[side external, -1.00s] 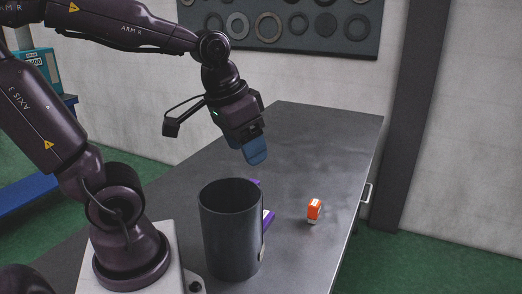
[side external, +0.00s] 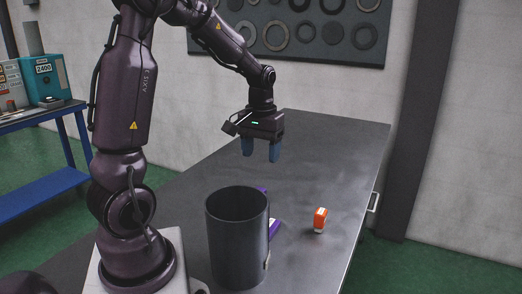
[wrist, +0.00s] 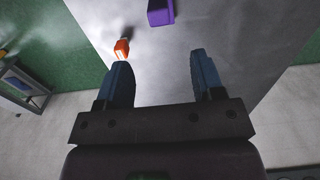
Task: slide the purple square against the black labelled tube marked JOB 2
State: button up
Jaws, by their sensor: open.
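The black tube (side external: 237,240) stands upright at the front of the table in the side view. A pale label shows only at its right edge, and I cannot read its marking. The purple square (side external: 275,227) is mostly hidden behind the tube; I cannot tell whether they touch. In the wrist view a purple part of it (wrist: 160,12) shows at the top edge, cut off by the frame. My gripper (side external: 261,155) points down, open and empty, above the table behind the tube. Its blue fingers (wrist: 159,62) are apart in the wrist view.
A small orange and white block (side external: 320,220) stands on the table right of the tube; it also shows in the wrist view (wrist: 122,48) near the left finger. The grey table (side external: 330,150) is clear toward its far end. A board with rings (side external: 290,30) hangs on the wall.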

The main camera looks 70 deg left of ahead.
aim_at(261, 188)
notch_tip(261, 188, down, 13)
dwell(0.7)
jog(key=shift+c, duration=0.3)
grip_shut()
